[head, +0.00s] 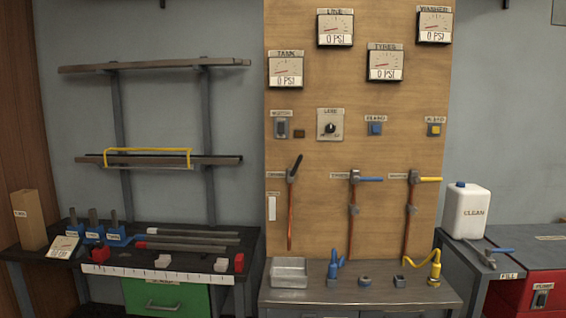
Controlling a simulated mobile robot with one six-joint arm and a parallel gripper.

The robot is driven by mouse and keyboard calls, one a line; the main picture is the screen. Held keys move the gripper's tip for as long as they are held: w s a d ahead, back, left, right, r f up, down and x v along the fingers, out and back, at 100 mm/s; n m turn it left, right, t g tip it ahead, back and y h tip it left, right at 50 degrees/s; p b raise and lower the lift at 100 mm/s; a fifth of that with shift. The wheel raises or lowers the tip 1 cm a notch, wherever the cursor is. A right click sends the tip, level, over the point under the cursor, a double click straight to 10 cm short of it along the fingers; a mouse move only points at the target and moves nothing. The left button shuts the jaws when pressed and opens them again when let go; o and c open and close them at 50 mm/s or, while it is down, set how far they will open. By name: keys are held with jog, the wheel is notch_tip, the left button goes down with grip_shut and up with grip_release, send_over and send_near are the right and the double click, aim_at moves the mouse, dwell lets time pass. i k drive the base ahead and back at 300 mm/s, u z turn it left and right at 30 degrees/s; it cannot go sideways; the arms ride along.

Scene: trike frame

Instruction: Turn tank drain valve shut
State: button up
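A wooden panel (325,225) on the wall carries several valves. The left valve has a black lever (295,166) tilted up and to the right, on a copper-coloured pipe (290,220). Its small label (275,174) is too small to read, so I cannot tell for sure that it is the tank drain valve. The gauge labelled TANK (286,70) above reads 0 PSI. Two other valves have level levers pointing right, one blue (370,180) and one yellow (431,179). My gripper is not in view.
A grey cabinet (360,298) with a metal tray (289,272) and small fittings stands below the panel. A tool-laden black bench (190,258) is at left. A white jug (468,211) and a red unit (535,296) are at right.

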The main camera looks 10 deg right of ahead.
aim_at(290, 178)
jog(key=u, duration=0.55)
jog(key=i, duration=1)
jog(key=u, duration=0.25)
